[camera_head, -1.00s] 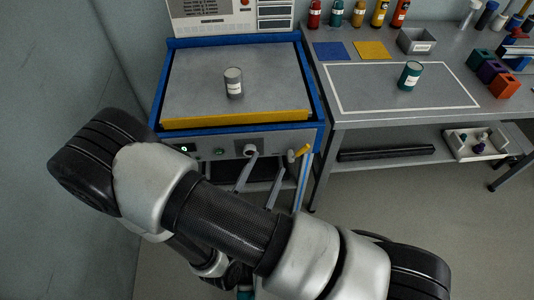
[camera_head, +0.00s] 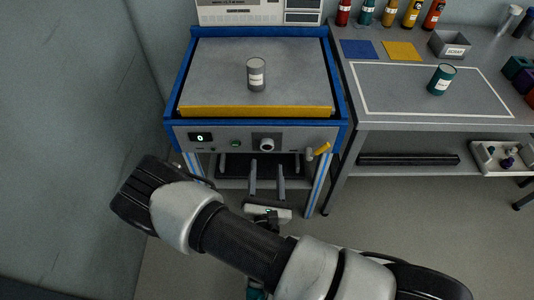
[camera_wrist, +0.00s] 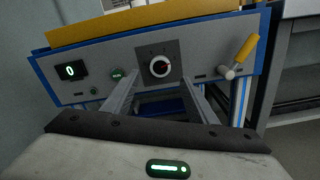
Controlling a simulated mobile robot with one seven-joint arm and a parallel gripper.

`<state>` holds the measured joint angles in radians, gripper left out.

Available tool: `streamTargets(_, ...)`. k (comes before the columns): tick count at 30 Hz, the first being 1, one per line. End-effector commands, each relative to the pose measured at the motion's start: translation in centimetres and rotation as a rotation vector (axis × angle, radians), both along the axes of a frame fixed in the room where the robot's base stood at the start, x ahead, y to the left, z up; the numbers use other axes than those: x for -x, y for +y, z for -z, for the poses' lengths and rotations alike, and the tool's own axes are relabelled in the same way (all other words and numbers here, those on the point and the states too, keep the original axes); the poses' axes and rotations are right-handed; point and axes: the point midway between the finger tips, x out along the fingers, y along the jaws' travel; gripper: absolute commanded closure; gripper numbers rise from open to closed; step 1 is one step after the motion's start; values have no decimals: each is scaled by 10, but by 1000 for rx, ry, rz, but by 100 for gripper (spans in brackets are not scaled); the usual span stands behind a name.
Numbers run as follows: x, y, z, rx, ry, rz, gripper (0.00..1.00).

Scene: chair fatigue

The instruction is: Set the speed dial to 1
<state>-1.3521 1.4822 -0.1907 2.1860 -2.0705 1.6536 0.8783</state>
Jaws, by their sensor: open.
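The speed dial (camera_wrist: 160,67) is a round knob on a dark square plate in the middle of the machine's front panel; it also shows in the head view (camera_head: 267,145). The small display (camera_wrist: 70,70) at the panel's left reads 0. My gripper (camera_wrist: 160,92) is open and empty, its two grey fingers pointing toward the panel below the dial. I cannot tell the exact distance from fingertips to dial.
A yellow-handled lever (camera_wrist: 240,58) sticks out at the panel's right. A green button (camera_wrist: 117,73) is left of the dial.

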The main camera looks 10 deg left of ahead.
Motion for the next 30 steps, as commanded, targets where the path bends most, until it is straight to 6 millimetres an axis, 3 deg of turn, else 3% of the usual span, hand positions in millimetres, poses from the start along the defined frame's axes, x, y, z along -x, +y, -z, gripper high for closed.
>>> streamTargets(3, -25, 6, 1, -2, -2, 2, 48)
streamTargets(10, -57, 14, 0, 0, -2, 2, 48)
streamTargets(23, -67, 16, 0, 1, 0, 1, 48)
streamTargets(30, -66, 16, 0, 1, 0, 0, 88)
